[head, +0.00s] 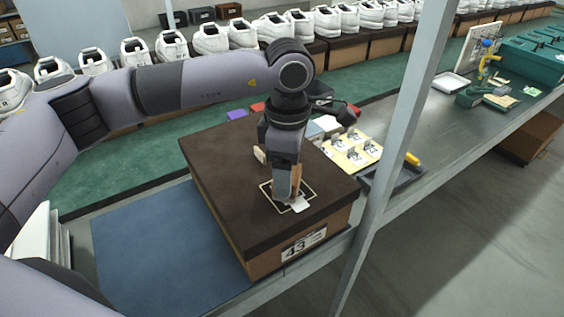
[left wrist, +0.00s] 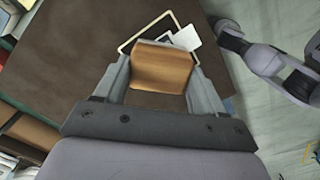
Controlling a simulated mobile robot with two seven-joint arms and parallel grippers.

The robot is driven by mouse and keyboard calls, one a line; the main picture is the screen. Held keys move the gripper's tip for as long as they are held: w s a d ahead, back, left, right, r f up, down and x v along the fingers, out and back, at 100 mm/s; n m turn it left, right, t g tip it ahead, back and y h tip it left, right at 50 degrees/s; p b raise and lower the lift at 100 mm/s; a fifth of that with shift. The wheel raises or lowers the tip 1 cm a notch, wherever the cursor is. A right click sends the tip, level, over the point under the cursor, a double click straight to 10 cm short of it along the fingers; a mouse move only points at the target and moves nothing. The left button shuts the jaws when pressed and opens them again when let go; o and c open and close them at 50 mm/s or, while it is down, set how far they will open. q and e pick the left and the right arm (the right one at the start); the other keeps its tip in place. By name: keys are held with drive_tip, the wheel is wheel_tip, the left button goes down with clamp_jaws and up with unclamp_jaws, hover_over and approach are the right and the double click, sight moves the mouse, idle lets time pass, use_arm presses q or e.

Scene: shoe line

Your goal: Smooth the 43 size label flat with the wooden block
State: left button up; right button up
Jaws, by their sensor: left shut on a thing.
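My left gripper (head: 284,192) points down over the dark brown lid of a shoe box (head: 225,165). It is shut on the wooden block (left wrist: 163,68), which spans between both fingers in the left wrist view. In the head view, part of the block (head: 296,181) shows beside the near finger. The block is low over a pale square outline on the lid (head: 265,188); whether it touches the lid I cannot tell. A white label (head: 301,205) sticks out from under the block at the outline's corner. A label printed 43 (head: 303,245) is on the box's front face. My right gripper cannot be made out.
A yellow sheet with several small labels (head: 337,155) and a dark tray (head: 393,182) lie right of the box. A grey post (head: 399,120) stands close by on the right. A blue mat (head: 150,245) lies left of the box. White shoes line the back.

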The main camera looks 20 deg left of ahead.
use_arm(q)
drive_tip(key=shift+s, duration=0.1)
drive_tip(key=shift+r+p, duration=1.55)
drive_tip(key=shift+r, duration=1.4)
drive_tip(key=shift+r, duration=0.1)
drive_tip(key=shift+r+p, duration=0.9)
drive_tip(key=shift+r, duration=0.55)
